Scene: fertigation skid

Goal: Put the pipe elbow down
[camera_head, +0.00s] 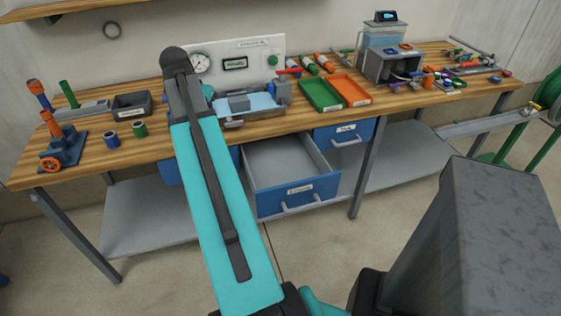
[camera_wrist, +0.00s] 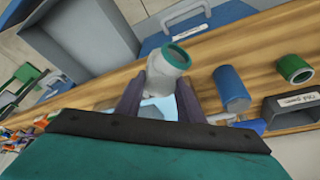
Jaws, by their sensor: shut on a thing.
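The pipe elbow (camera_wrist: 172,62) is pale grey-white with a green-rimmed open end, in the upper middle of the wrist view. My gripper (camera_wrist: 160,88) is shut on it, with one dark finger on each side. The elbow appears above the wooden bench (camera_wrist: 210,56); I cannot tell how high it is. In the head view my own arm hides the gripper and the elbow. A light blue mat (camera_head: 262,102) lies on the bench (camera_head: 85,157), just right of my arm.
A grey drawer (camera_head: 288,163) stands open below the bench front. A blue cylinder (camera_head: 111,138), a green ring (camera_head: 139,129) and a dark bin (camera_head: 131,107) stand left of my arm. Green (camera_head: 318,95) and orange (camera_head: 350,91) trays sit to the right.

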